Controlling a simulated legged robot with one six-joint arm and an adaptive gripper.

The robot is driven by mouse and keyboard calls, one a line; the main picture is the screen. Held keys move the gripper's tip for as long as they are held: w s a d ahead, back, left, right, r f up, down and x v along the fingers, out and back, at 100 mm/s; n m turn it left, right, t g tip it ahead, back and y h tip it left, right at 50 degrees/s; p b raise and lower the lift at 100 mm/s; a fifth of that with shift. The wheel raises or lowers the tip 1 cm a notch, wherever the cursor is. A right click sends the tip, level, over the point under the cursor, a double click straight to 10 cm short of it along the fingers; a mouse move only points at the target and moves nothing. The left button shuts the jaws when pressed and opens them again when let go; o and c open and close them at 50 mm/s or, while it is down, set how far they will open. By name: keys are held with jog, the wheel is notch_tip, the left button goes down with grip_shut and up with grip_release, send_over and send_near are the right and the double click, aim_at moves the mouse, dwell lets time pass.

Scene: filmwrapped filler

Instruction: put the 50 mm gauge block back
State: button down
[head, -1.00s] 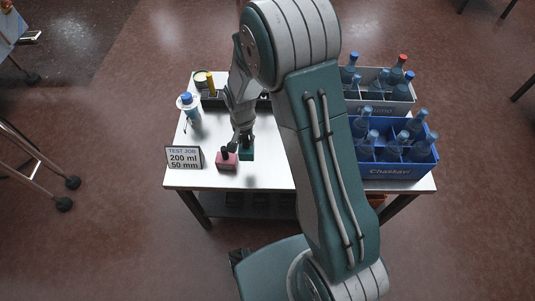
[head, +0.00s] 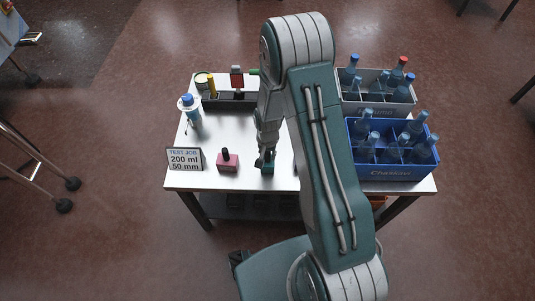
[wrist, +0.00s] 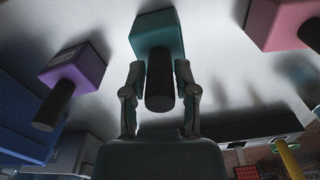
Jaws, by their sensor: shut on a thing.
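My gripper (head: 266,158) is shut on the black handle (wrist: 159,82) of a teal block; the fingers (wrist: 159,90) stand on both sides of it in the wrist view. The teal block (wrist: 157,32) also shows below the gripper in the head view (head: 267,169), near the table's front edge. Whether it touches the table I cannot tell. A pink block (head: 228,165) with a black handle stands to its left, and also shows in the wrist view (wrist: 278,22). A purple block (wrist: 75,67) shows only in the wrist view. No size marking is readable on any block.
A sign (head: 184,159) reads "TEST JOB 200 ml 50 mm". A blue-capped bottle (head: 190,112) stands behind it. A dark rack (head: 226,104) lies along the back. A blue crate (head: 392,173) and a grey crate (head: 376,108) of bottles fill the right side. My arm hides the table's middle.

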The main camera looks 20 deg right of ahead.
jog(key=shift+c, duration=2)
grip_release()
notch_tip(320, 180, up, 12)
jog(key=shift+f, duration=0.1)
notch_tip(320, 180, up, 9)
jog(key=n+t, duration=0.1)
send_over(269, 164)
jog(key=s+r+n+t, duration=0.3)
jog(key=s+r, duration=0.9)
jog(key=r, duration=0.4)
jog(key=s+r+n+t, duration=0.1)
jog(key=s+r, duration=0.2)
jog(key=s, duration=0.4)
jog(key=shift+s+n+t, duration=0.2)
jog(key=shift+n+t, duration=0.1)
jog(key=shift+n, duration=0.1)
jog(key=shift+a, duration=0.1)
